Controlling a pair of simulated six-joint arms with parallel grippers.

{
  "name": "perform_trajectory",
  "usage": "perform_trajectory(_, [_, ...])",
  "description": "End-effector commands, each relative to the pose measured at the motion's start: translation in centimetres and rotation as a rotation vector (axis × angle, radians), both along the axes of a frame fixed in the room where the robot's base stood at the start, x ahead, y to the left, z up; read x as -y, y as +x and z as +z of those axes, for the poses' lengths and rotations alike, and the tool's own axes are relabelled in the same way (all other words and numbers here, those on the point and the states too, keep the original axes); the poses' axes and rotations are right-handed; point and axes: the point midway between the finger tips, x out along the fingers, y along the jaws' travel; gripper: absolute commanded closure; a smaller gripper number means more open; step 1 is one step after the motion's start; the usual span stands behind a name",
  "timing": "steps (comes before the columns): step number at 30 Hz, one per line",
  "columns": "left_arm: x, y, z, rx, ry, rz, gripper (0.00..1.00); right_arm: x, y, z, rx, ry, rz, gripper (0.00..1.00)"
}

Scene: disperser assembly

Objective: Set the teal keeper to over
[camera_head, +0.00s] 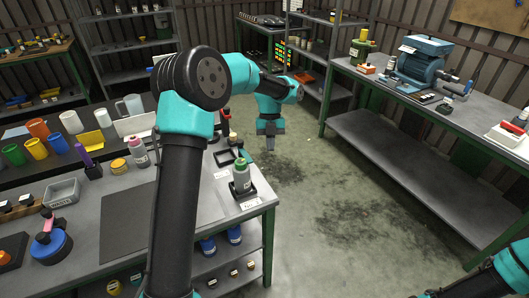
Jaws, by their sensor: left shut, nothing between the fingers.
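I cannot make out a teal keeper for certain; it may be too small or hidden behind my left arm. A grey bottle with a green cap (241,176) stands upright in a black base (250,191) at the right front corner of the bench. My left gripper (270,146) points down, shut and empty, beyond the bench's right edge. It is apart from the bottle, up and to the right of it in the picture. My right arm shows only in part at the lower right, and its gripper is out of view.
The grey bench (262,203) holds a dark mat (125,222), a grey bin (62,192), a blue round object with a pink handle (51,246) and several coloured cups. A second bench (381,89) with a blue motor (424,62) stands at right. The floor between is clear.

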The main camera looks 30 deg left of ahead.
Motion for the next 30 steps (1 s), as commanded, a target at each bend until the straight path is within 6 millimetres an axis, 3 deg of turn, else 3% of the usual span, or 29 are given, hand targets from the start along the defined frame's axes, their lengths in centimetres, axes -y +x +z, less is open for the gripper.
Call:
perform_trajectory(6, [0.9,1.4,3.8,0.002,-0.001,-0.001,1.0,0.0,0.0,0.0,0.0,0.0,0.0,0.32])
perform_trajectory(12, [1.4,2.1,6.0,0.0,0.0,-0.001,1.0,0.0,0.0,0.0,0.0,0.0,0.0,0.32])
perform_trajectory(30, [1.5,2.2,6.4,-0.002,0.001,0.002,1.0,0.0,0.0,0.0,0.0,0.0,0.0,0.32])
